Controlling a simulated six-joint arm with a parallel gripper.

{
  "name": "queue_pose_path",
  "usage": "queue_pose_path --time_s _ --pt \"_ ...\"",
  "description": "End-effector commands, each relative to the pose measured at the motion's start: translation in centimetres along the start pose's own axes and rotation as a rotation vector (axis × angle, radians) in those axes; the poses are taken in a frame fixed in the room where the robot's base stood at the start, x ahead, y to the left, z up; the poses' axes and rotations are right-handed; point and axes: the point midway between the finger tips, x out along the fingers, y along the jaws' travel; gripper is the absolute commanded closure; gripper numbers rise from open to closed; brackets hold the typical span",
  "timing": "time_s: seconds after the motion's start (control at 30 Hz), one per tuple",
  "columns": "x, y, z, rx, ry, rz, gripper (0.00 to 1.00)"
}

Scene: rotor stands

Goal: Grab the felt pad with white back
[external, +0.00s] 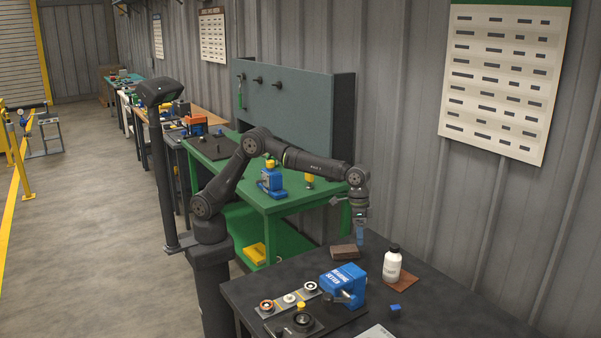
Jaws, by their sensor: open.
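A brown block-like pad (346,251) lies on the dark table in the external view, just below and a little left of my gripper; it may be the felt pad, but no white back shows on it. My gripper (360,241) points down above the table's far part, open, apart from the pad as far as I can tell. Its fingers are small here, and the exact gap to the pad is hard to judge. A flat reddish-brown sheet (408,284) lies partly under a white bottle; no white back shows there either.
The white bottle (392,265) stands upright right of my gripper. A blue bearing setter (343,286), a small blue block (395,309) and a strip with several round parts (289,299) are nearer. The table's right part is clear. A green bench (285,205) stands behind.

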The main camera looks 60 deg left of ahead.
Motion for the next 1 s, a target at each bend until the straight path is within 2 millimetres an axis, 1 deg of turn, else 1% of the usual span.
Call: queue_pose_path --time_s 0.1,0.3,0.4,0.5,0.67,0.77,0.87,1.0 --pt "-0.1 -0.9 0.7 0.209 0.036 0.039 0.29" --pt "-0.3 -2.2 2.0 0.56 0.119 0.079 0.29" --pt "-0.3 -2.9 2.5 0.703 0.16 0.084 0.29" --pt "-0.3 -3.3 3.0 0.809 0.191 0.084 0.29" --pt "-0.2 -3.6 3.3 0.894 0.216 0.079 0.29" --pt "0.7 -3.5 3.2 0.906 0.218 0.078 0.29" --pt "2.6 -3.2 3.0 0.906 0.216 0.079 0.29" --pt "5.6 -2.7 2.5 0.905 0.215 0.079 0.29"
